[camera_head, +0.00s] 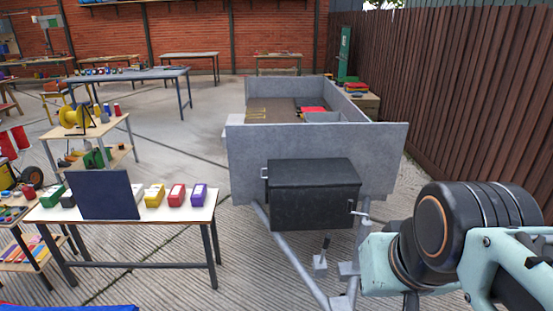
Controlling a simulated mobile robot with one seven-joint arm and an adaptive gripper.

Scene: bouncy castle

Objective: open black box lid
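The black box (312,205) sits at the front end of the grey trailer, above its drawbar. Its flat black lid (312,172) lies down and looks closed. A small metal handle or latch (264,173) shows on the box's left side, and a similar one (357,210) shows on its right. My arm fills the lower right of the view, with a teal link and a large black joint close to the box's right side. I cannot make out my gripper's fingers; they are hidden or outside the picture.
The grey trailer (240,160) stands behind the box, its drawbar (292,255) running toward me. A table (130,213) with coloured boxes and a dark panel (105,195) stands at the left. A brown fence (460,100) borders the right. Concrete floor is clear between table and drawbar.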

